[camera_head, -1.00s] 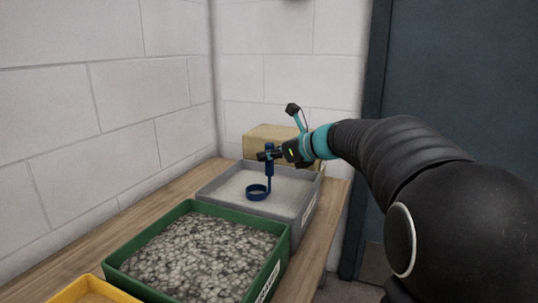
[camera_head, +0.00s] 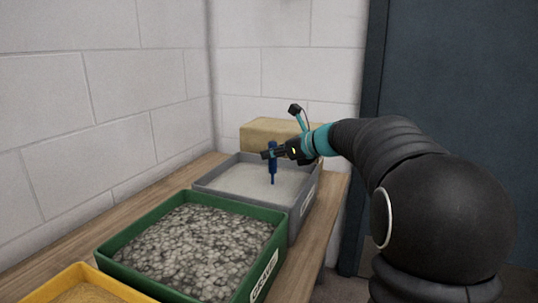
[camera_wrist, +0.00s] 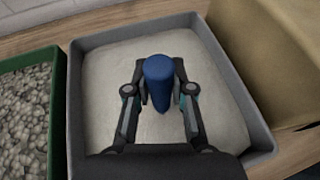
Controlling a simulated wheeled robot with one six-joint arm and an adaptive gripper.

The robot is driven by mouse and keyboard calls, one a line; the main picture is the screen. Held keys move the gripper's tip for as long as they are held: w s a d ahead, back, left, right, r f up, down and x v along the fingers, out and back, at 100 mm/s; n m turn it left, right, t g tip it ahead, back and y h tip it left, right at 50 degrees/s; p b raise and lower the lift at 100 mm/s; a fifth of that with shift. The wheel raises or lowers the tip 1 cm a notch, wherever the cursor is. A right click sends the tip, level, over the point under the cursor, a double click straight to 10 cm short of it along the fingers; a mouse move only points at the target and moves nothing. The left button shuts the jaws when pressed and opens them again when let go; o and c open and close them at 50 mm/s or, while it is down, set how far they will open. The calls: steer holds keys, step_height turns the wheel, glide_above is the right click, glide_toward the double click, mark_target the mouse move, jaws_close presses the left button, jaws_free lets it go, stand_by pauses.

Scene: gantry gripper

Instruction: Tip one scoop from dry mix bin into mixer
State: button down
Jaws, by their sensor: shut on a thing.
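My gripper (camera_head: 272,154) is shut on the upright handle of a blue scoop (camera_head: 273,172), above the grey bin (camera_head: 297,213). The bin holds pale powder (camera_head: 250,182), which looks like the dry mix. The scoop's stem reaches down to the powder, and its bowl is not visible, apparently sunk in the powder. In the wrist view, the blue handle (camera_wrist: 158,75) stands between the fingers of my gripper (camera_wrist: 160,92), with the powder below. No mixer is in view.
A green bin (camera_head: 120,262) of grey gravel stands next to the grey bin. A yellow bin (camera_head: 110,283) is nearer. A tan block-like object (camera_head: 270,133) stands behind the grey bin. All are on a wooden bench (camera_head: 310,262) by a white block wall.

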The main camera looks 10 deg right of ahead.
step_height(320, 180, up, 16)
steer(key=p, duration=1.4)
steer(key=shift+f, duration=0.25)
stand_by(0.4)
steer(key=shift+s+a, duration=0.1)
steer(key=shift+s, duration=0.05)
stand_by(0.4)
